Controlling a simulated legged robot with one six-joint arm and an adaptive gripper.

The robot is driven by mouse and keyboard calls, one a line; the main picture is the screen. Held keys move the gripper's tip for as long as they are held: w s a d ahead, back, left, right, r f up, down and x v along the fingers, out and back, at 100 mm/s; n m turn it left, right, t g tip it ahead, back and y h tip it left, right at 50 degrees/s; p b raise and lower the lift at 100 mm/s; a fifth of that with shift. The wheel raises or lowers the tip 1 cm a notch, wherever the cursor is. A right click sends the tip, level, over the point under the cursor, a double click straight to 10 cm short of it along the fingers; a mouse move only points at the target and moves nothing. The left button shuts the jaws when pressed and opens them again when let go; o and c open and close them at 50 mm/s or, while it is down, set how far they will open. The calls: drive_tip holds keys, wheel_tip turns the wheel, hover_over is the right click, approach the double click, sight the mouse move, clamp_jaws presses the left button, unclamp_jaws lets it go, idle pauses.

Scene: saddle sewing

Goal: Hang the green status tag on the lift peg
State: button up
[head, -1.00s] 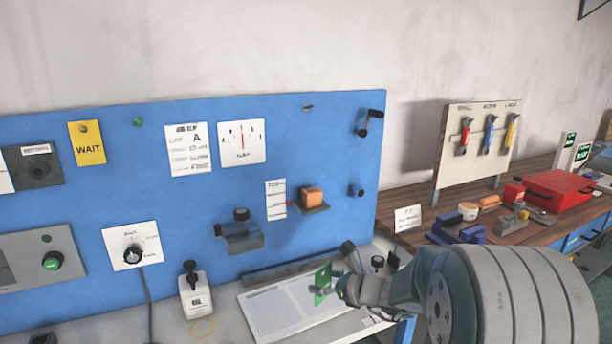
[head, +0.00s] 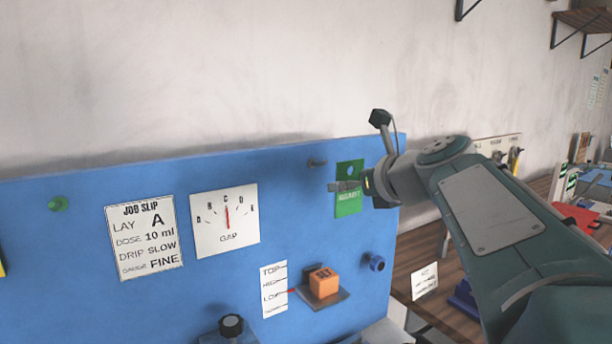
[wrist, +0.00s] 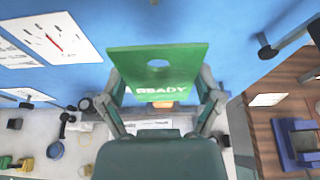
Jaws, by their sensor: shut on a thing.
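The green status tag (head: 349,200) is held upright in front of the blue board's upper right part. Its hole shows near the top, and the wrist view shows white READY lettering on the tag (wrist: 150,60). My gripper (head: 350,186) is shut on the tag, with a finger on each side in the wrist view. No label shows which is the lift peg.
The gauge (head: 226,220) is left.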

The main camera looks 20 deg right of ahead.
sight(312, 178)
drive_tip(key=shift+s+r, duration=0.1)
drive_tip(key=shift+r, duration=0.1)
drive_tip(key=shift+a, duration=0.1)
drive_tip(key=shift+w+a+f, duration=0.1)
drive_tip(key=shift+w+a, duration=0.05)
drive_tip(key=shift+w, duration=0.4)
drive_tip(key=shift+w+a, duration=0.1)
drive_tip(key=shift+w, duration=0.45)
drive_tip(key=shift+w+a+f, duration=0.1)
drive_tip(key=shift+w+a, duration=0.05)
drive_tip(key=shift+w, duration=0.65)
drive_tip(key=shift+w+a+f, duration=0.1)
drive_tip(key=shift+w+a, duration=0.1)
drive_tip(key=shift+w, duration=0.55)
drive_tip(key=shift+w+a, duration=0.15)
drive_tip(key=shift+w, duration=0.65)
drive_tip(key=shift+w+a+f, duration=0.1)
drive_tip(key=shift+w+a, duration=0.05)
drive_tip(key=shift+w, duration=0.45)
drive_tip(key=shift+w+a+f, duration=0.1)
drive_tip(key=shift+w+f, duration=0.25)
drive_tip(key=shift+w, duration=0.25)
